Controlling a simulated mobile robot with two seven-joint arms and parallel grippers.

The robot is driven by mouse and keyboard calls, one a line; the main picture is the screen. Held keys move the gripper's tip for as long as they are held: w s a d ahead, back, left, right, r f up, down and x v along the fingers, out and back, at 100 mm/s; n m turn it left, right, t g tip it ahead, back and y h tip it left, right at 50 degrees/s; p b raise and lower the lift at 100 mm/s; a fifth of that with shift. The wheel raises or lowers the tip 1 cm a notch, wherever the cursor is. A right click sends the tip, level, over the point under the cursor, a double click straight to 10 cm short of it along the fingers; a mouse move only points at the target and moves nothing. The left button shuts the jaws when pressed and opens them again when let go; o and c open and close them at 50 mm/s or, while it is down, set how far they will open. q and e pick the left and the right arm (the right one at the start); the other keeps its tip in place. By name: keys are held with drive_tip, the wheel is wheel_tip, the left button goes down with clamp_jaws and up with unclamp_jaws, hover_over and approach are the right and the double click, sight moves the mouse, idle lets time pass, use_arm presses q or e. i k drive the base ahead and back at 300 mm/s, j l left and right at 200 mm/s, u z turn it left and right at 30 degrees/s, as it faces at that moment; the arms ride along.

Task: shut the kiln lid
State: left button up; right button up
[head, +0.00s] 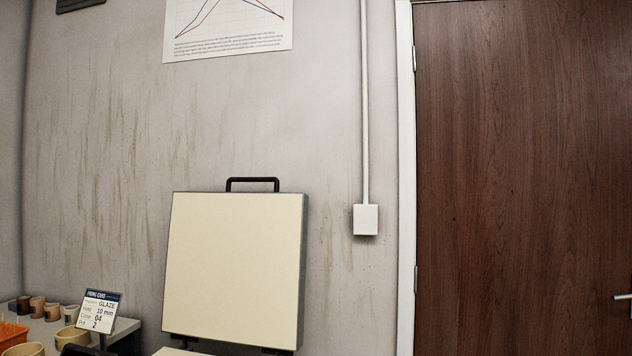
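The kiln lid (236,268) stands raised and nearly upright in the lower middle of the head view, its cream inner face toward me. A black handle (252,181) sits on its top edge. Dark hinge parts show at its lower edge. Only a thin strip of the kiln body (180,352) shows below the lid; the rest is cut off by the bottom of the frame. Neither of my grippers is in view.
Left of the kiln, a bench (42,330) holds several small pots, an orange tray (12,335) and a firing card (97,311). A wall box with conduit (365,219) and a brown door (520,180) are to the right.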

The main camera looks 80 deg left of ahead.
sight(235, 271)
drive_tip(key=i+u, duration=0.25)
drive_tip(key=u, duration=0.15)
drive_tip(key=i+u, duration=0.6)
drive_tip(key=u, duration=0.2)
